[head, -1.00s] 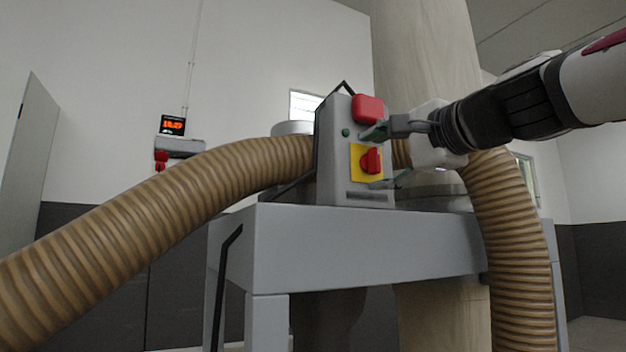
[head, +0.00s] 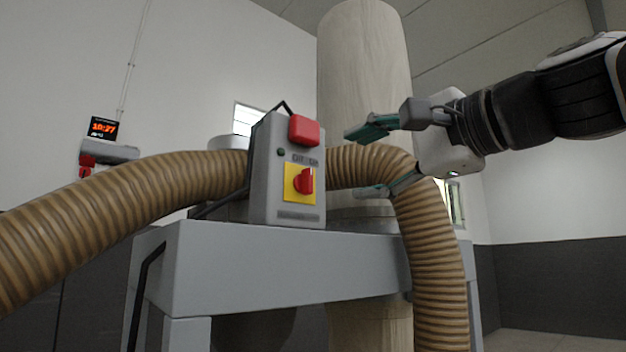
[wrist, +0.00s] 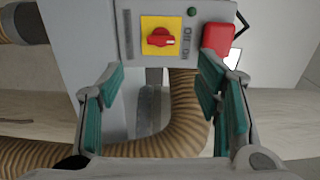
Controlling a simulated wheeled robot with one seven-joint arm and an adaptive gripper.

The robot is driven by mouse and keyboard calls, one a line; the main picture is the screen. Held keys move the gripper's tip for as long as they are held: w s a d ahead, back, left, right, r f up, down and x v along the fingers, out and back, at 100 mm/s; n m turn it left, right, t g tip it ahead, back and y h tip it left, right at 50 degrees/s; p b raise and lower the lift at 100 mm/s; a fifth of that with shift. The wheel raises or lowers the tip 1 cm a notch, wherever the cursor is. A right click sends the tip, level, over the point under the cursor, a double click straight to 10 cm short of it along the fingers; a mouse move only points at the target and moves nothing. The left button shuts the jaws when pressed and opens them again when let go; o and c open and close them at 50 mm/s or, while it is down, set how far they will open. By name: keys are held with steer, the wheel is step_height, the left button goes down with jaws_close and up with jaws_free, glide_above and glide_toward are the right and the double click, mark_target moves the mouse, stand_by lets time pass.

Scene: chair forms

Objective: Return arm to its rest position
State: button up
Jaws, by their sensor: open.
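My gripper (head: 366,161) is open and empty in the head view, to the right of the grey switch box and apart from it. Its green-padded fingers point left toward the box. In the wrist view my gripper (wrist: 165,112) shows both fingers spread wide, with nothing between the pads. The grey switch box (head: 265,185) carries a red rotary knob (head: 304,181) on a yellow plate, a red button (head: 304,130) and a small green light. In the wrist view the red knob (wrist: 161,41) sits beyond the fingers at the top.
A ribbed brown hose (head: 130,195) runs to the left, and another hose (head: 432,255) bends down on the right beneath my gripper. A grey stand (head: 260,270) bears the box. A tall pale column (head: 365,70) rises behind. Open room shows at the right.

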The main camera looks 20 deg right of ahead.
stand_by(0.3)
steer(key=s+a+f+n+g, duration=0.2)
steer(key=f+n+g, duration=0.1)
steer(key=f, duration=0.6)
steer(key=s+a+f+n+g, duration=0.1)
steer(key=a+f+n+g, duration=0.15)
steer(key=f, duration=0.65)
steer(key=s+a+f+n+g, duration=0.2)
steer(key=a+f+g, duration=0.1)
steer(key=f, duration=0.6)
steer(key=s+d+f+n+g+h, duration=0.2)
steer(key=s+f+n+g+h, duration=0.15)
steer(key=s+f, duration=0.6)
steer(key=s+d+f+n+g+h, duration=0.25)
steer(key=s+f+g, duration=0.35)
steer(key=f, duration=0.6)
step_height(320, 180, up, 27)
steer(key=t+p, duration=0.5)
steer(key=p, duration=1.9)
steer(key=shift+s+a+n, duration=0.15)
steer(key=shift+s+n, duration=0.15)
steer(key=shift+n, duration=0.05)
